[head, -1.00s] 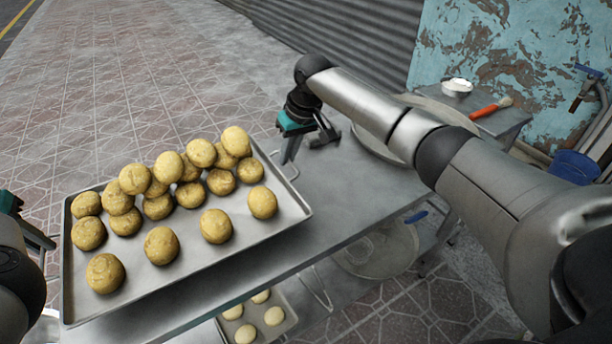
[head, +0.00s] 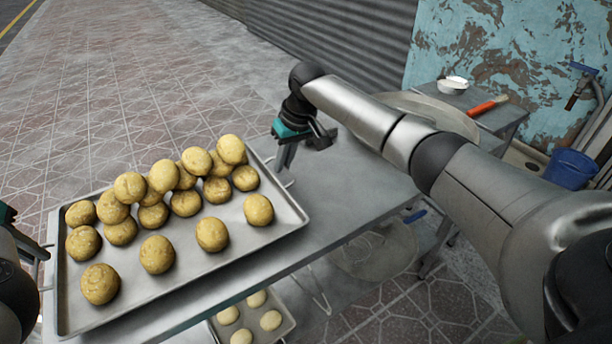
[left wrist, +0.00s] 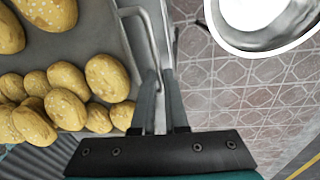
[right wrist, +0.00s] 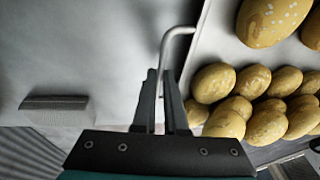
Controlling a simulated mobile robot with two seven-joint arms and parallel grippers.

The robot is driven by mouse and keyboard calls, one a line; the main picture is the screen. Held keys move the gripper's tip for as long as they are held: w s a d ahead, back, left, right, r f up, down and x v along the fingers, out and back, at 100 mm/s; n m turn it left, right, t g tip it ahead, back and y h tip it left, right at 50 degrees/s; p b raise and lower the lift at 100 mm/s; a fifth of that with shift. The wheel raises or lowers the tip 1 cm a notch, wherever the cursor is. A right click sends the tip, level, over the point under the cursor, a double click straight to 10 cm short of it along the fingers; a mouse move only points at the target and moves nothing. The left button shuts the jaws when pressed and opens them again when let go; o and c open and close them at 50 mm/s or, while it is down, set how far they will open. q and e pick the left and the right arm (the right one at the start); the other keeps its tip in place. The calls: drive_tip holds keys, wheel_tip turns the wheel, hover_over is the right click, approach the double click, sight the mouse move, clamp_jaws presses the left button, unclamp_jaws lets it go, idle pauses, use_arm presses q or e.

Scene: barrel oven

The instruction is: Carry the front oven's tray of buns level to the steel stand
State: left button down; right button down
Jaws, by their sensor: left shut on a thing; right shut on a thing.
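The metal tray (head: 290,218) lies over the near left part of the steel stand (head: 355,190), bearing several golden buns (head: 157,254), some heaped at the far side. It looks about level; I cannot tell whether its underside touches the stand top. My left gripper (left wrist: 160,88) is shut on the tray's left wire handle (left wrist: 150,38); in the head view it is partly cut off at the left edge. My right gripper (head: 285,160) is shut on the right wire handle (right wrist: 165,50), with the bare stand top beside it.
A lower tray of buns (head: 240,318) shows below the stand top. A white bowl (head: 453,85) and a red-handled brush (head: 487,106) lie on a side table at the back right. A blue bucket (head: 570,168) stands further right.

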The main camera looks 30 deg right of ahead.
use_arm(q)
drive_tip(key=shift+a+f+b, duration=0.15)
drive_tip(key=shift+f+b, duration=0.45)
use_arm(e)
drive_tip(key=shift+w+d+f, duration=0.1)
drive_tip(key=shift+f, duration=0.5)
use_arm(q)
drive_tip(key=c, duration=1.4)
unclamp_jaws()
drive_tip(key=shift+f, duration=0.15)
use_arm(e)
drive_tip(key=c, duration=1.4)
unclamp_jaws()
drive_tip(key=shift+f, duration=0.2)
use_arm(q)
drive_tip(key=o, duration=0.5)
drive_tip(key=shift+c, duration=0.2)
use_arm(e)
drive_tip(key=o, duration=0.4)
drive_tip(key=shift+r, duration=0.1)
drive_tip(key=shift+o, duration=0.2)
drive_tip(key=shift+r, duration=0.15)
use_arm(q)
wheel_tip(320, 180, up, 12)
drive_tip(key=s+a, duration=0.1)
drive_tip(key=shift+a, duration=0.3)
use_arm(e)
drive_tip(key=v, duration=1.1)
drive_tip(key=shift+s+r, duration=0.3)
drive_tip(key=shift+r, duration=0.05)
